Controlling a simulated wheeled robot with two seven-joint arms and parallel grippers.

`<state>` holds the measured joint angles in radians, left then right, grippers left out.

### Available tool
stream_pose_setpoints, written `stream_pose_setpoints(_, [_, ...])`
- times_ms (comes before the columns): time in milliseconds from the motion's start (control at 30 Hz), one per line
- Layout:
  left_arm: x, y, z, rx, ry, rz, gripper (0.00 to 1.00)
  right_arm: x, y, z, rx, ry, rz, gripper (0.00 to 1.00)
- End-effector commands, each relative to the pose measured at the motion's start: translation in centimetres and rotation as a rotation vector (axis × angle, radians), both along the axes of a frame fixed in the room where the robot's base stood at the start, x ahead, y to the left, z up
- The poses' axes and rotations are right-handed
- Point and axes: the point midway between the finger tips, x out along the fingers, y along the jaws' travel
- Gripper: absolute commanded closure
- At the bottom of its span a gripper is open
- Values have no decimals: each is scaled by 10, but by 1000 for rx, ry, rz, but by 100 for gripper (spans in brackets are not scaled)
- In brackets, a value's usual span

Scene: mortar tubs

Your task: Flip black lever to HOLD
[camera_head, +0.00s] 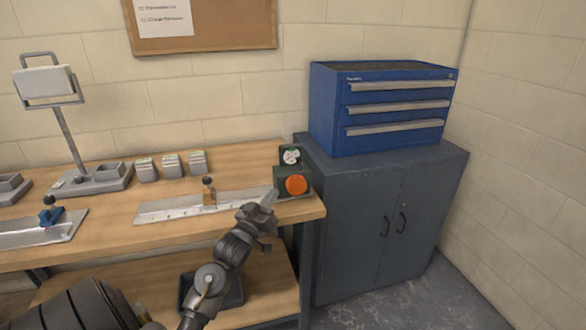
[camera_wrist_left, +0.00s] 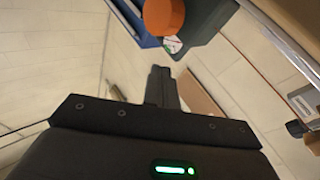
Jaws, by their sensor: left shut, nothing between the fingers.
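A lever with a black ball knob (camera_head: 208,181) and an orange-brown mount stands on a marked metal plate (camera_head: 160,209) on the bench. A second black-knobbed lever with a blue mount (camera_head: 50,214) stands on another plate at the far left. Which one is the task's lever, and any HOLD label, I cannot tell. My left gripper (camera_head: 268,200) is shut and empty, right of the first lever, in front of a dark box (camera_head: 279,181) with a round orange disc (camera_head: 296,185). In the left wrist view the shut fingers (camera_wrist_left: 162,78) point toward the box (camera_wrist_left: 208,18) and disc (camera_wrist_left: 163,17).
A dial gauge (camera_head: 291,156) sits atop the box. Several grey tubs (camera_head: 171,166) and a lamp-like stand (camera_head: 68,140) are at the back. A grey cabinet (camera_head: 365,225) with blue drawers (camera_head: 330,105) stands right of the bench. A dark bin (camera_head: 231,292) sits on the lower shelf.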

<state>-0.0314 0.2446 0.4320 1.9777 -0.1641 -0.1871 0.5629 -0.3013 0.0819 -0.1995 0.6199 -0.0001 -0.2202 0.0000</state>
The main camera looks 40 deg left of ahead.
Motion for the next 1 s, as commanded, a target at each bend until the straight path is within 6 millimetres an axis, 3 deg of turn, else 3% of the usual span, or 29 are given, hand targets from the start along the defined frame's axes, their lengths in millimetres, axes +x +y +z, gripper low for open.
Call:
stream_pose_setpoints(167, [1, 0, 0, 0, 2, 0, 100, 0, 0, 1, 0, 0, 0, 52])
stream_pose_setpoints(333, [16, 3, 5, 0, 1, 0, 100, 0, 0, 5, 0, 0, 0, 52])
stream_pose_setpoints(800, [103, 21, 28, -1, 2, 0, 100, 1, 3, 24, 3, -1, -1, 52])
stream_pose_setpoints(1000, [125, 26, 32, 0, 3, 0, 100, 1, 3, 29, 4, -2, -1, 52])
